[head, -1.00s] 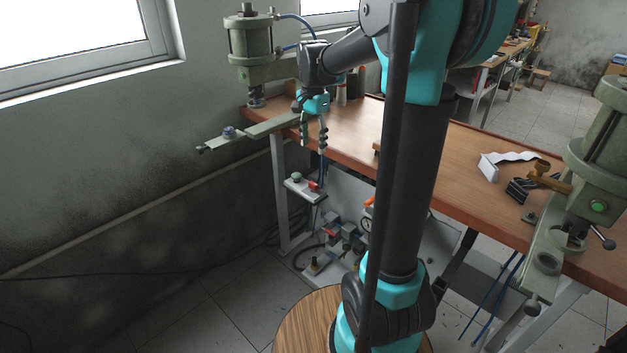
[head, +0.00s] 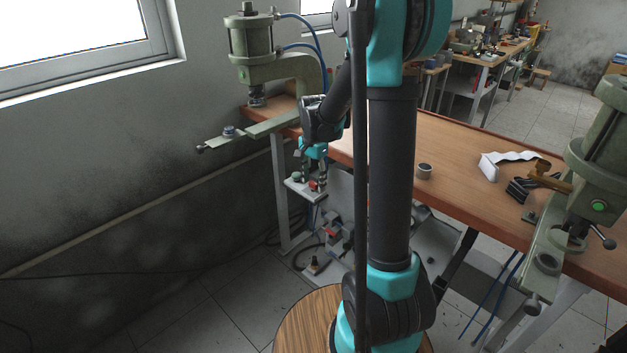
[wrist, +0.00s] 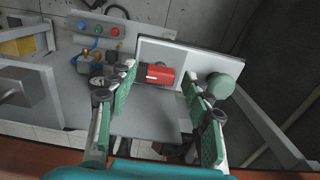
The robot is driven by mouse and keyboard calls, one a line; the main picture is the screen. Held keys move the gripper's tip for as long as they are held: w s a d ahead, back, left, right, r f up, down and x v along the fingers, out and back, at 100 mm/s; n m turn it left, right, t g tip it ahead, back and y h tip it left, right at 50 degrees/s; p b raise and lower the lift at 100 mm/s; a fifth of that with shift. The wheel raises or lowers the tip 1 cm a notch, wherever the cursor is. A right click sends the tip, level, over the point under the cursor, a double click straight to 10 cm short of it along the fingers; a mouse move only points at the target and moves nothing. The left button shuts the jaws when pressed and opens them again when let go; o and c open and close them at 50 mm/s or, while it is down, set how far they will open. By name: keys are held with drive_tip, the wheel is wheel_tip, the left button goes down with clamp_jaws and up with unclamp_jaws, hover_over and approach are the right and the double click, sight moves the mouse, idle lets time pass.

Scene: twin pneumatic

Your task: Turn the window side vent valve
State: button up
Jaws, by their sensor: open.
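The window side vent valve appears to be a small red cylinder (wrist: 165,74) on a pale plate (wrist: 155,50) below the bench edge, on the window side. A round grey-green knob (wrist: 224,86) sits on the same plate, to the right in the wrist view. My gripper (wrist: 157,83) is open, with its green-padded fingers on either side of the red cylinder. I cannot tell whether the pads touch it. In the head view my gripper (head: 313,180) points down at the plate, and its fingers partly hide the red part (head: 314,186).
The wooden bench (head: 450,165) runs behind my arm. A green press (head: 250,55) stands on its window end, its plate reaching out above left. A second press (head: 598,140) stands at right. Below the bench, a panel carries coloured buttons (wrist: 97,29) and fittings.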

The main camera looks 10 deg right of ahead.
clamp_jaws()
idle(0.3)
